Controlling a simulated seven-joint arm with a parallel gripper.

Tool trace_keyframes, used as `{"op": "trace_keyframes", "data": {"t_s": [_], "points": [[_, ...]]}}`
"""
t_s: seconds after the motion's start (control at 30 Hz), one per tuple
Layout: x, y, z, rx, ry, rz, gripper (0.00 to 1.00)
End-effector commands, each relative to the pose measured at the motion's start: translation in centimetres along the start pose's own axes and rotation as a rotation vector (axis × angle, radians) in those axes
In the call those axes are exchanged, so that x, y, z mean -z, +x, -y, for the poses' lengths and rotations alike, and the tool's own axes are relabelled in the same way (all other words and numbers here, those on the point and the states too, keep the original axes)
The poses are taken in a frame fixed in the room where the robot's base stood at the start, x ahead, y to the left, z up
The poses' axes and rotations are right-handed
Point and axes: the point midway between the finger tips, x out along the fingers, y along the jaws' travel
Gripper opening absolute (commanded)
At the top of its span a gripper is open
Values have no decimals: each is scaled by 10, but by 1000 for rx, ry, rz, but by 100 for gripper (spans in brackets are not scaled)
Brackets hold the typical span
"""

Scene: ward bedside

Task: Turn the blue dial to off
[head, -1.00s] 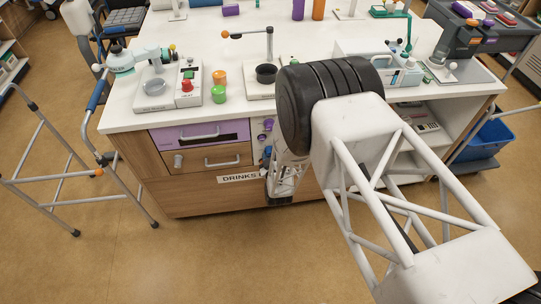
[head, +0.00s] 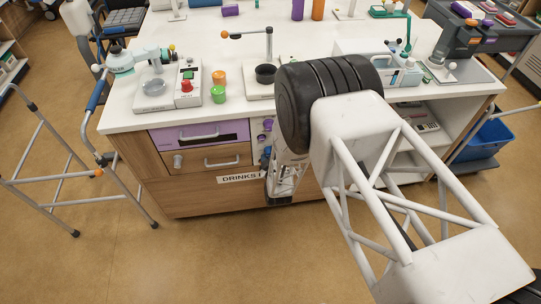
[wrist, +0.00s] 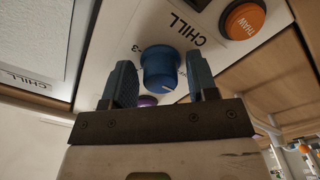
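The blue dial (wrist: 160,70) is on a pale panel in the wrist view, with a white pointer mark on its face and a "CHILL" label beside it. My gripper (wrist: 161,80) is open, with one blue-grey finger on each side of the dial. Gaps show between both fingers and the dial, so it appears not to be gripped. In the head view the dial (head: 266,152) is a small blue patch on the desk's front panel, close beside my arm. My fingertips are not clear there.
A purple knob (wrist: 147,100) sits close to the dial, partly behind the gripper. An orange button (wrist: 243,21) is on the same panel. The purple drawer (head: 200,134) is left of the panel. A walking frame (head: 75,172) stands on the left floor.

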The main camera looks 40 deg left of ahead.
Motion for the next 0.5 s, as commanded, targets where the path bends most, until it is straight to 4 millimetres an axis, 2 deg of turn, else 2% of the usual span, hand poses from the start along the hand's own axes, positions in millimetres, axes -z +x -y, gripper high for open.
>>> {"op": "trace_keyframes", "data": {"t_s": [0.33, 0.5], "points": [[0, -1, 0, 0, 0, 1, 60], [-1, -8, 0, 1, 0, 2, 60]]}}
